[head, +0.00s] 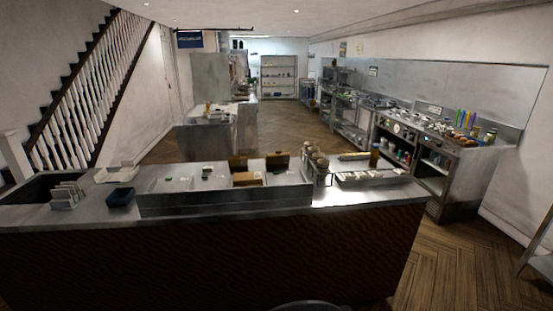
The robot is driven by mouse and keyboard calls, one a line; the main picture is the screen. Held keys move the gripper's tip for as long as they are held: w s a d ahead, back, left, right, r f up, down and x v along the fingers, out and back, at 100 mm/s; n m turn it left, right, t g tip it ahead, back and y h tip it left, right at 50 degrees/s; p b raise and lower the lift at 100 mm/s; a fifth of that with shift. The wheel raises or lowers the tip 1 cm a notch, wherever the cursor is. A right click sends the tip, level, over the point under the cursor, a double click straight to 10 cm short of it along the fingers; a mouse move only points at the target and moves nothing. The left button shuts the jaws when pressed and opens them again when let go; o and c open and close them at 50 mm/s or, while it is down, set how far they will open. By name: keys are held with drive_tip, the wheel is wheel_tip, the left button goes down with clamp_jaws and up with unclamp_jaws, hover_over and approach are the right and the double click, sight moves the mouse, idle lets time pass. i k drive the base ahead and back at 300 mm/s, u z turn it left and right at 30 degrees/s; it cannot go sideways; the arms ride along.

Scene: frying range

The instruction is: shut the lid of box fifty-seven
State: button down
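Two small brown boxes stand on the near counter, a little right of the picture's middle. The left one (247,179) has its brown lid raised at the back. The right one (278,162) also shows a raised brown flap, with its lower part largely hidden behind the steel front. No number is readable on either, so I cannot tell which is box fifty-seven. My gripper is not in view.
The long counter (75,212) crosses the view with its dark front towards me. It also bears a dark blue container (120,196), several jars (319,165) and a tray (372,178). Wooden floor (463,262) is open at the right.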

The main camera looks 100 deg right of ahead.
sight(237, 161)
drive_tip(key=z, duration=2.5)
drive_tip(key=i, duration=1.65)
